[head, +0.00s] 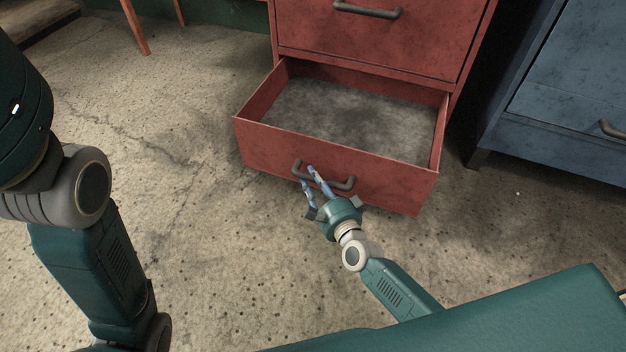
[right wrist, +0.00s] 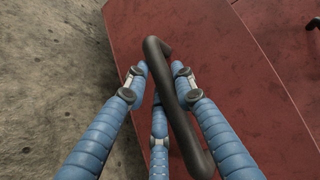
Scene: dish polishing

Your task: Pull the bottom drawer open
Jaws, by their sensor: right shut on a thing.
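The bottom drawer (head: 290,158) of the red cabinet stands well open, and its empty grey floor shows. Its dark bar handle (head: 338,184) is on the front panel. My right gripper (head: 311,180) is at the left part of this handle. In the right wrist view the handle (right wrist: 176,105) runs between the blue fingers of the right gripper (right wrist: 160,80), which are shut on it. The left arm shows at the left of the head view, but its gripper is not seen.
The red cabinet's upper drawer (head: 372,40) is shut. A blue cabinet (head: 560,110) stands close on the right. An orange wooden leg (head: 134,27) is at the upper left. The concrete floor (head: 190,200) left of the drawer is clear.

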